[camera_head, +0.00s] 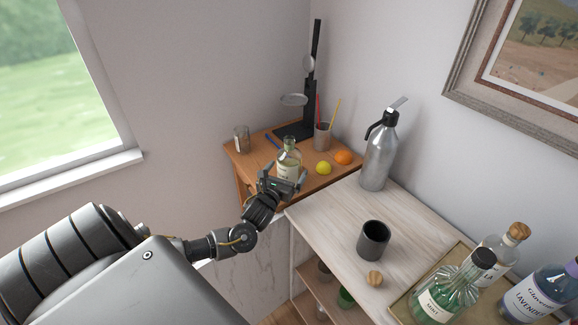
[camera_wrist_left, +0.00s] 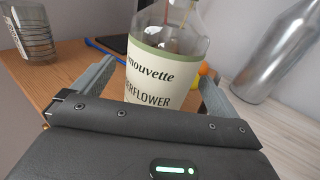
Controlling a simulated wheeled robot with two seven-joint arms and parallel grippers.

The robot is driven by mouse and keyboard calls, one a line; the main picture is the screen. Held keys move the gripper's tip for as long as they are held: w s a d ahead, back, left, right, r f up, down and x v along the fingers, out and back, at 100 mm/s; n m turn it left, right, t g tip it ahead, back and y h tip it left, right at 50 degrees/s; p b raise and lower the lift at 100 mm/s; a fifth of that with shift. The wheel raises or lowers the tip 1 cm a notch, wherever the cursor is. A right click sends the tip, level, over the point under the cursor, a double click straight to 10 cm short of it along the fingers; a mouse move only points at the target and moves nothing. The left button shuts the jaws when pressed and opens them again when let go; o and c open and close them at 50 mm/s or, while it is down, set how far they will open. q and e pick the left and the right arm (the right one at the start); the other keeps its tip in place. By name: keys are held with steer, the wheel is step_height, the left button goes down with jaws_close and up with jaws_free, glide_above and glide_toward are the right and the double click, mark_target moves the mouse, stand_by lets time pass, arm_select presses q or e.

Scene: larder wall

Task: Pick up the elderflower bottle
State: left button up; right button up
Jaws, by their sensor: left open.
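The elderflower bottle (camera_head: 289,160) stands upright on the wooden side table (camera_head: 239,167) in the corner. It is clear glass with a cream label, and its label reads "...ERFLOWER" in the left wrist view (camera_wrist_left: 158,75). My left gripper (camera_head: 287,184) is at the bottle, with its jaws open. In the left wrist view its two fingers (camera_wrist_left: 155,90) lie on either side of the bottle's lower part, with a gap showing at the left. The bottle's base is hidden behind the gripper. My right gripper is not in view.
A lemon (camera_head: 323,168), an orange (camera_head: 343,157), a cup with straws (camera_head: 322,137) and a glass (camera_head: 242,139) share the table. A metal siphon (camera_head: 379,153), a dark cup (camera_head: 373,240) and a cork stopper (camera_head: 375,279) stand on the pale cabinet. Several bottles crowd its right end.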

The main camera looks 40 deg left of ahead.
mark_target(280, 153)
arm_select(q)
steer(key=x, duration=0.2)
steer(key=shift+w, duration=0.4)
steer(key=shift+s, duration=0.1)
steer(key=shift+c, duration=0.8)
steer(key=c, duration=1.4)
steer(key=shift+a, duration=0.1)
steer(key=shift+c, duration=0.8)
steer(key=shift+r, duration=0.2)
steer(key=shift+r+b, duration=0.4)
steer(key=shift+r, duration=0.6)
steer(key=s+r, duration=0.1)
steer(key=r, duration=0.1)
steer(key=s+r, duration=0.2)
steer(key=s+r+b, duration=0.1)
steer(key=s+r, duration=0.1)
steer(key=shift+d+r, duration=0.3)
steer(key=shift+r, duration=0.1)
steer(key=s+r+b, duration=0.1)
steer(key=s+r, duration=0.2)
steer(key=s, duration=0.5)
steer(key=shift+s+d+r+b, duration=0.3)
steer(key=shift+d+r, duration=0.1)
steer(key=shift+d, duration=0.05)
